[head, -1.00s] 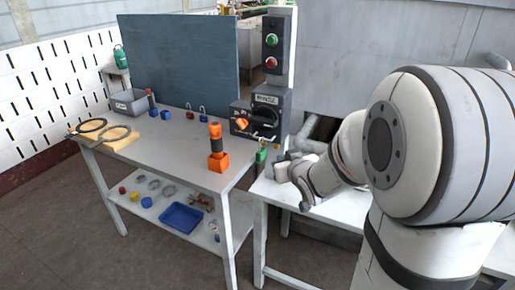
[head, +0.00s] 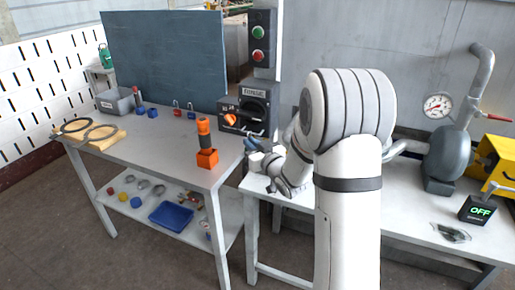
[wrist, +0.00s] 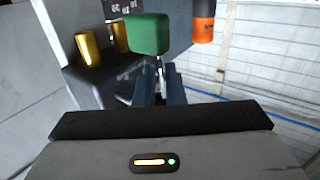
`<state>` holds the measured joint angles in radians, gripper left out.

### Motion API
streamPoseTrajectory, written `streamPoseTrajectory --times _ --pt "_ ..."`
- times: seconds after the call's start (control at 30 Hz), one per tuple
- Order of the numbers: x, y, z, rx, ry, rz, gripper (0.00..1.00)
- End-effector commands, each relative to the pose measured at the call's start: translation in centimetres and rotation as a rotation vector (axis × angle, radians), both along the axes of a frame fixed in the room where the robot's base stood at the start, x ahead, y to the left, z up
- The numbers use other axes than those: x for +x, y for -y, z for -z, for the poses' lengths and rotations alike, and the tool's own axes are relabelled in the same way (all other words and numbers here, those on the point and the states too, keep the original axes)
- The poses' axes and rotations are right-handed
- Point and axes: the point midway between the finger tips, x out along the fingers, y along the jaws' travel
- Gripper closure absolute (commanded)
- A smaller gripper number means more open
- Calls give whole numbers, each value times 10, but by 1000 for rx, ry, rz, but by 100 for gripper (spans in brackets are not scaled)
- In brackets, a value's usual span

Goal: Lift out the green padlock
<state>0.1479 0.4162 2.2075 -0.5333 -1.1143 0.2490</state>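The green padlock (wrist: 148,35) shows in the wrist view, just beyond my fingertips, with its thin shackle running down between them. My gripper (wrist: 163,85) has its two blue fingers close together and looks shut on the shackle. In the head view my gripper (head: 251,144) is in front of the black switch box (head: 255,112), at the table's right end. The padlock cannot be made out there. Whether its shackle is still through the box's hasp cannot be told.
An orange-based tool (head: 207,145) stands on the table (head: 165,150) left of my gripper. Red and blue padlocks (head: 184,110) sit behind it. Brass-coloured cylinders (wrist: 88,48) are close to the padlock in the wrist view. A gauge (head: 437,105) and an OFF display (head: 480,210) are at right.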

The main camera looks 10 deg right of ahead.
Motion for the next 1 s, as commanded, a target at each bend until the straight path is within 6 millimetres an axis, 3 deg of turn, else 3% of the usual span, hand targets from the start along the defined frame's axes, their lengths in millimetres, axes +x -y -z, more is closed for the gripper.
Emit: streamPoseTrajectory --times 0.37,0.5,0.73,0.77,1.0 --pt "8 -2 0 0 0 2 90" --pt "7 -2 0 0 0 2 100" --pt "7 -1 0 0 0 3 100" --pt "7 -1 0 0 1 3 96" --pt "7 -1 0 0 1 3 100"
